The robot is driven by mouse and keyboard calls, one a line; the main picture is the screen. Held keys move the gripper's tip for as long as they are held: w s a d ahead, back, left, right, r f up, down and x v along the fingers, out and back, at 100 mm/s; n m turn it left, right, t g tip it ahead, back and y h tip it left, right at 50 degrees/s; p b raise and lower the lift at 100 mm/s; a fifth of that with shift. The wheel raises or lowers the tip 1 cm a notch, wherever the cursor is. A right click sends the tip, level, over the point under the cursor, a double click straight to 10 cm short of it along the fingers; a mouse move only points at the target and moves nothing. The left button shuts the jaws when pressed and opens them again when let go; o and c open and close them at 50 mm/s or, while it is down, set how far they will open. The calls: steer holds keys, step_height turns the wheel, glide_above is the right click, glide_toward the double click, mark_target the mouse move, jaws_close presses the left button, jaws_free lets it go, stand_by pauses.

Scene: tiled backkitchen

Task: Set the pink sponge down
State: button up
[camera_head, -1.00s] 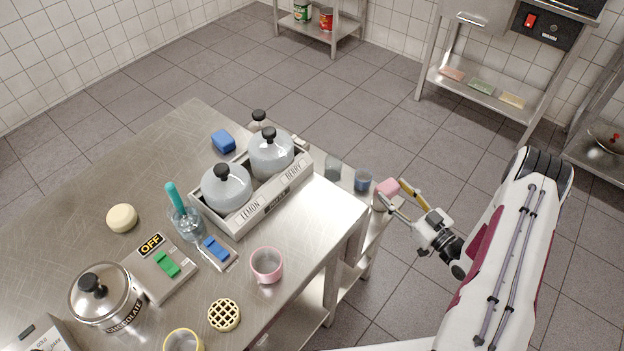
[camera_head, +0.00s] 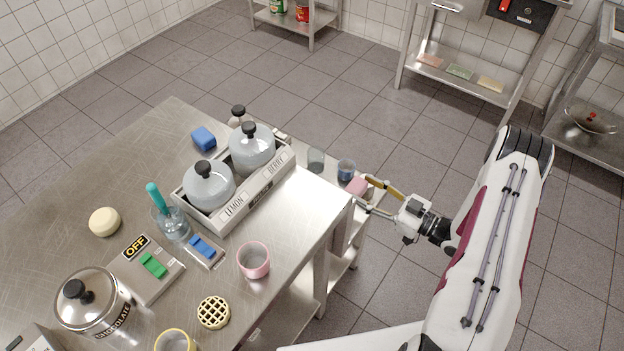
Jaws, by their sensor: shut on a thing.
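The pink sponge (camera_head: 356,186) is a small block in the head view, right of the steel table's corner. My gripper (camera_head: 364,195) reaches in from the right and is shut on the sponge, with one finger on its far side and one on its near side. A lower steel surface shows beside and beneath the sponge. I cannot tell whether the sponge touches that surface.
Two glasses, one clear (camera_head: 316,160) and one bluish (camera_head: 346,170), stand just left of the sponge. The steel table (camera_head: 290,240) holds a two-lidded LEMON and BERRY holder (camera_head: 232,210), a pink cup (camera_head: 253,262) and a yellow waffle (camera_head: 213,312).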

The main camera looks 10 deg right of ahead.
steer(key=shift+f, duration=0.15)
steer(key=shift+f, duration=2.8)
steer(key=shift+f, duration=2.05)
steer(key=shift+f, duration=0.2)
steer(key=o, duration=0.7)
steer(key=shift+r, duration=0.15)
steer(key=shift+v, duration=6)
